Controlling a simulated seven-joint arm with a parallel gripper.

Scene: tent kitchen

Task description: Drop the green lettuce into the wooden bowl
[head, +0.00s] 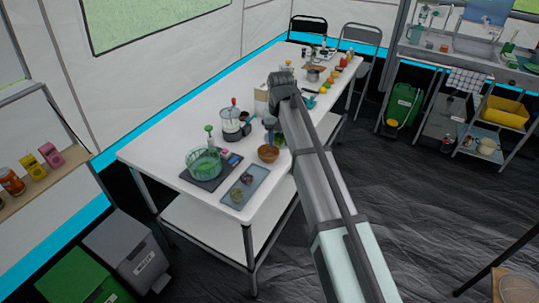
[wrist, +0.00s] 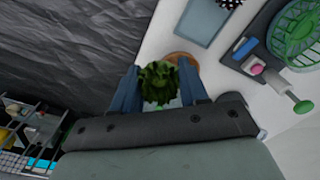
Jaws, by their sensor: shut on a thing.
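My gripper (wrist: 158,72) is shut on the green lettuce (wrist: 158,86), a leafy dark green clump between its two bluish fingers. In the head view the lettuce (head: 279,140) shows as a small green patch, partly hidden by my arm. The brown wooden bowl (head: 268,154) stands on the white table just in front of the lettuce. In the wrist view only part of the bowl's rim (wrist: 183,56) shows, beyond the lettuce and near the table edge. The lettuce hides much of the bowl there, and the height between them is hard to tell.
A green basket (head: 204,163) stands on a dark board, and a clear-bowled appliance (head: 234,128) is behind. Several items fill the table's far end. The table's edge is close to the bowl.

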